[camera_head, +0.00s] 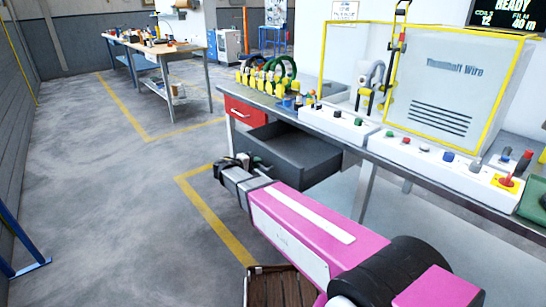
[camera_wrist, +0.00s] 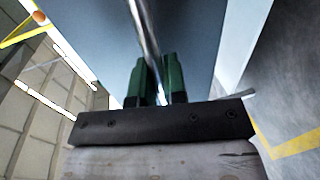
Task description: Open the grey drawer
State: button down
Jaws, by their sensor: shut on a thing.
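The grey drawer (camera_head: 300,152) is pulled out from under the workbench (camera_head: 345,140), and its empty inside shows in the head view. My gripper (camera_head: 257,169) is at the drawer's front. In the wrist view my gripper (camera_wrist: 153,82) has its two green fingers close together on the drawer's metal handle (camera_wrist: 143,25). The grey drawer front (camera_wrist: 190,45) fills the middle of the wrist view. In the head view the handle is too small to make out clearly at my gripper.
A red drawer (camera_head: 245,113) is shut to the left of the grey one. The benchtop holds yellow stands with coils (camera_head: 265,78), button panels (camera_head: 335,122) and a yellow-framed machine (camera_head: 450,85). The floor to the left is clear; a brown crate (camera_head: 278,287) stands below my arm.

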jog(key=f+v, duration=0.2)
jog(key=v, duration=0.9)
jog(key=shift+a, duration=0.15)
jog(key=shift+s+f, duration=0.1)
jog(key=shift+f, duration=0.05)
jog(key=c, duration=1.2)
grip_release()
jog(key=v, duration=1)
jog(key=shift+s+a, duration=0.2)
jog(key=shift+a, duration=0.15)
